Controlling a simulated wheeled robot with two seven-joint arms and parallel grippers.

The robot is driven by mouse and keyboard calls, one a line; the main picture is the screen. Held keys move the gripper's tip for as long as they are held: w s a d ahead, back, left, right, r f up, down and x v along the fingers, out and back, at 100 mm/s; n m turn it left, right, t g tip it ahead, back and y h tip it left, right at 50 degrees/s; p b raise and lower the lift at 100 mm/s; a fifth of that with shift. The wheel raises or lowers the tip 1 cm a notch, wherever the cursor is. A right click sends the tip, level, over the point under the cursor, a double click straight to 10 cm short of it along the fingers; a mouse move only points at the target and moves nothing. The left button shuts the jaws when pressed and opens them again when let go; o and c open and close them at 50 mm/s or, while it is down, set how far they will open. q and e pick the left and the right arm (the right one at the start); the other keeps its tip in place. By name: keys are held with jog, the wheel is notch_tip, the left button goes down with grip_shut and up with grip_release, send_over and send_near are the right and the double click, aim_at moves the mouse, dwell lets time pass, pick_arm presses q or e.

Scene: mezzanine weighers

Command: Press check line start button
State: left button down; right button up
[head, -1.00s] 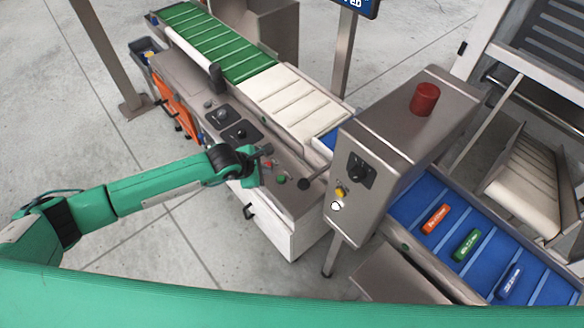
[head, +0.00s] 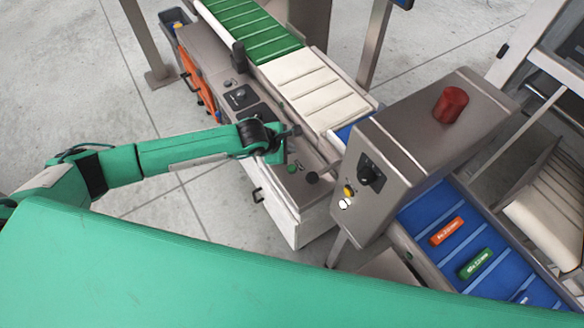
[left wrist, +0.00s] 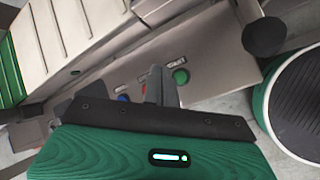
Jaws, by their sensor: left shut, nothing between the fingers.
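A round green button (head: 292,168) sits on the grey control panel (head: 322,190). My left gripper (head: 292,130) is shut and empty, over the panel close to the green button. In the wrist view its fingertips (left wrist: 155,72) appear just left of the green button; contact cannot be told. My right gripper is not in view.
A black knob (head: 312,177) stands right of the green button. A grey cabinet (head: 415,135) with a red top beacon (head: 450,105), dark dial, yellow button (head: 348,190) and white button (head: 344,204) rises at the right. A blue belt (head: 425,212) carries coloured packs.

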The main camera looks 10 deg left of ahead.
pick_arm(q)
jog(key=b, duration=0.3)
send_over(290, 169)
notch_tip(290, 169, down, 6)
jog(key=shift+f, duration=0.15)
jog(key=shift+f+b, duration=0.6)
jog(key=shift+b, duration=0.1)
dwell(0.5)
dwell(0.7)
jog(key=shift+f+b, duration=0.3)
jog(key=shift+b, duration=0.1)
jog(key=shift+f, duration=0.1)
